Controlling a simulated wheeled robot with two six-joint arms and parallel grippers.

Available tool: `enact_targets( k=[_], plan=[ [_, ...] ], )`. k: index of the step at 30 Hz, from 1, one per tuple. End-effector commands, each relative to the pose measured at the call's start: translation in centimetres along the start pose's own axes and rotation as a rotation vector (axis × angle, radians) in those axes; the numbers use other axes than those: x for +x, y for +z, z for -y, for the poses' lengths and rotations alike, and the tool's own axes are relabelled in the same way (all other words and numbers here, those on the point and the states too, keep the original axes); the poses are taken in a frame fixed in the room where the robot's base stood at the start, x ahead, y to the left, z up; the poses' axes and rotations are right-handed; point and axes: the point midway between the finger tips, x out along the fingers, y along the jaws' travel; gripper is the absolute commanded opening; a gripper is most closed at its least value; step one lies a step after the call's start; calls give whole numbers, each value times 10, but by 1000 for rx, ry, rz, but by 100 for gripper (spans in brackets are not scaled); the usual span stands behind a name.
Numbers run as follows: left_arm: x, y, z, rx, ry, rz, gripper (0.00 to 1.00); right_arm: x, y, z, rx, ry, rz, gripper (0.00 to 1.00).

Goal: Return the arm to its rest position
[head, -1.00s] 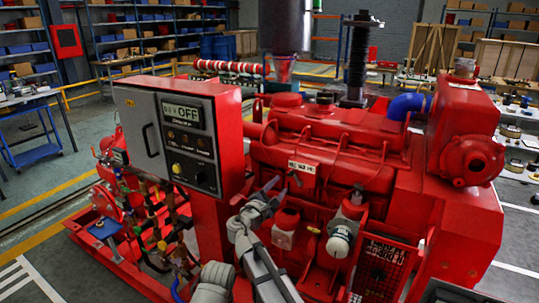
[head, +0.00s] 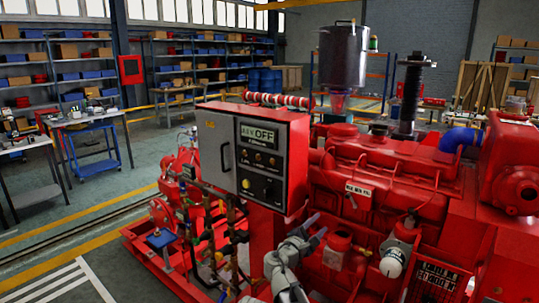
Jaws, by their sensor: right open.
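My right gripper (head: 319,225) is grey and open, with nothing between its fingers. It is at the lower middle of the head view, just below the lower right corner of the control box. Its arm comes up from the bottom edge. The red diesel pumpset (head: 375,180) fills the right half behind it. The control box (head: 252,155) has a grey front, a display reading "OFF" and a yellow knob (head: 246,183). I cannot tell how far the fingers are from the engine. My left gripper is not in view.
A white-capped filter (head: 393,262) and a red cup-like part (head: 338,245) stand close to the right of my gripper. A blue cart (head: 95,150) and workbenches stand far left, with open floor between.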

Motion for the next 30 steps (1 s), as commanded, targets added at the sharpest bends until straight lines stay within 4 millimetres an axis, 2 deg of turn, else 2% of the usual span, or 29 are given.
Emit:
enact_targets(
  k=[8, 14, 17, 23, 26, 27, 30],
  plan=[
    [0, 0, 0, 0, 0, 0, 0, 2, 9, 29, 97, -97, -3, 48],
    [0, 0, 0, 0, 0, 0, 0, 1, 17, 63, 212, -213, -4, 48],
    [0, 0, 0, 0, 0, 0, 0, -2, 22, 87, 293, -297, -2, 48],
    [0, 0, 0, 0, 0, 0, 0, -18, 29, 149, 507, -533, 14, 48],
    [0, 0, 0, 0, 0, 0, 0, -37, 31, 188, 655, -706, 34, 48],
    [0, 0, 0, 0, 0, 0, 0, -48, 31, 206, 723, -790, 46, 48],
    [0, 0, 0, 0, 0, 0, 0, -80, 27, 240, 878, -996, 77, 48]
  ],
)
